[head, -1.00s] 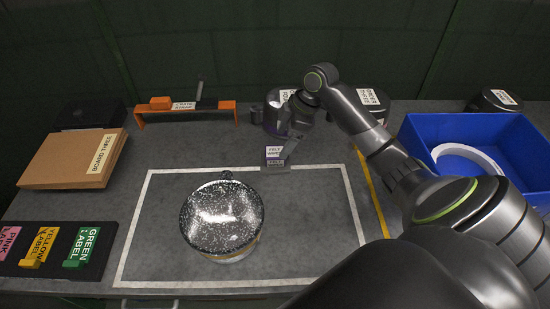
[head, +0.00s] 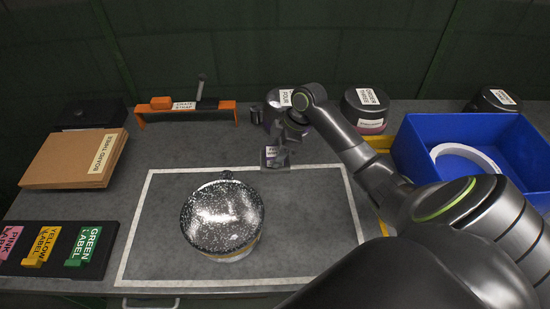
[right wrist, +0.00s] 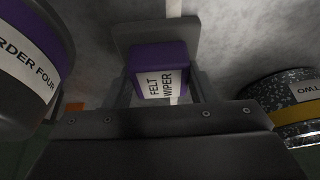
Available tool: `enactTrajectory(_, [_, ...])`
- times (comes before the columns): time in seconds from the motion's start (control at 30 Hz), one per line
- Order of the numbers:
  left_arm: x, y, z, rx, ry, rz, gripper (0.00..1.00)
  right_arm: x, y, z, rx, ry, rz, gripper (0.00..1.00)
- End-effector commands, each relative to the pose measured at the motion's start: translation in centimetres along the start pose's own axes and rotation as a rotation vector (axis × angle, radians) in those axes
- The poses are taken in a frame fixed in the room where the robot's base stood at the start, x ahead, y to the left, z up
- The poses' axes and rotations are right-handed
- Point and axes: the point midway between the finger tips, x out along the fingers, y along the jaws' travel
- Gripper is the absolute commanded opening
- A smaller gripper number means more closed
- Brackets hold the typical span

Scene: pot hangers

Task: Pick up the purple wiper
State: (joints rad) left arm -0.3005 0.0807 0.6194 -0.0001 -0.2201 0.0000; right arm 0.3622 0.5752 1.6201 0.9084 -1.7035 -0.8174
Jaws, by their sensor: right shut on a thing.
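The purple wiper (right wrist: 158,58), with a white FELT WIPER label, sits between the two fingers of my right gripper (right wrist: 163,88) in the right wrist view. The gripper is shut on it. In the head view the wiper (head: 272,151) is small and partly covered by my right gripper (head: 280,147), just above the back edge of the white outlined area. A grey plate (right wrist: 128,32) shows behind the wiper. Whether the wiper is clear of the plate or table cannot be told. My left gripper is not in view.
A speckled pot (head: 222,215) stands inside the white outline. Dark pots (head: 281,103) and (head: 366,108) stand behind my right arm. A blue bin (head: 430,170) is at right. An orange rack (head: 228,115), cardboard (head: 60,165) and coloured label holder (head: 100,235) are at left.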

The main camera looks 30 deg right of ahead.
Motion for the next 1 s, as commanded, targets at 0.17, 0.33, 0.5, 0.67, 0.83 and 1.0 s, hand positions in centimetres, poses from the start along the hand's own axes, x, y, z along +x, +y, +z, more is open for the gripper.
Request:
enactTrajectory(0.17, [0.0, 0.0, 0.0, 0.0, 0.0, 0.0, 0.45, 0.0, 0.0, 0.0, 0.0, 0.0, 0.001, 0.27])
enactTrajectory(0.33, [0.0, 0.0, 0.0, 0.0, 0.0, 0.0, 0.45, -0.4, 0.1, -0.2, -0.001, 0.001, 0.002, 0.27])
enactTrajectory(0.5, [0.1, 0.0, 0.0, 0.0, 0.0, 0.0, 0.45, -2.7, 0.1, -1.1, -0.005, 0.001, 0.006, 0.27])
enactTrajectory(0.67, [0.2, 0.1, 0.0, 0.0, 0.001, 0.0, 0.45, -5.8, 0.2, -2.4, -0.004, 0.001, 0.005, 0.27])
enactTrajectory(0.83, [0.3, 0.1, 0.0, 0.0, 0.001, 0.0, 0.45, -8.3, 0.1, -3.5, -0.002, 0.002, 0.003, 0.27])
enactTrajectory(1.0, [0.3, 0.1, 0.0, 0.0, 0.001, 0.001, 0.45, -9.2, 0.0, -3.9, 0.0, 0.001, 0.0, 0.27])
